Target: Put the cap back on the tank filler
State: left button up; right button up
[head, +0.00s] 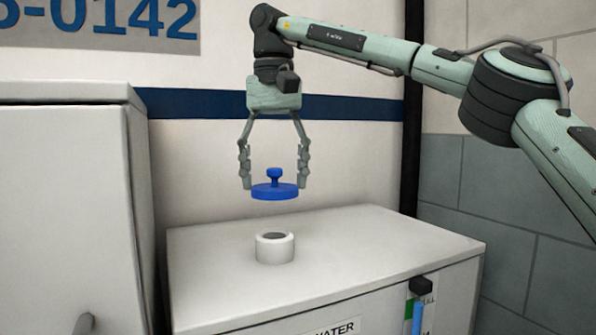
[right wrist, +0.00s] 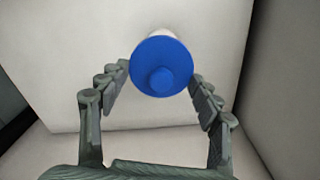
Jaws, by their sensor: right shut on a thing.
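The blue cap (head: 274,190) is a flat disc with a knob on top, held level between the fingertips of my right gripper (head: 274,186). The gripper points down and is shut on the cap's rim. The cap hangs above the white tank filler neck (head: 274,248), apart from it, with a gap between them. The neck is a short round collar with a dark opening. In the right wrist view, the cap (right wrist: 161,66) lies between the fingertips (right wrist: 161,72) and covers most of the neck (right wrist: 160,33). My left gripper is not in view.
The filler neck stands on the white water tank (head: 380,240), whose top is otherwise clear. A tall white cabinet (head: 65,200) is close on the left. A dark vertical post (head: 412,110) and wall stand behind. A black and blue fitting (head: 420,290) is on the tank's front.

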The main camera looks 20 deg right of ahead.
jog(key=shift+a+f, duration=0.15)
jog(key=shift+f, duration=2.15)
jog(key=shift+f+b, duration=0.45)
jog(key=shift+f, duration=0.4)
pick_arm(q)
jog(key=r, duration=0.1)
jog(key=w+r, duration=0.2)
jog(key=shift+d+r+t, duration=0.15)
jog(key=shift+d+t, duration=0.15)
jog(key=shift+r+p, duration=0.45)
pick_arm(e)
jog(key=shift+f, duration=0.2)
jog(key=o, duration=1.1)
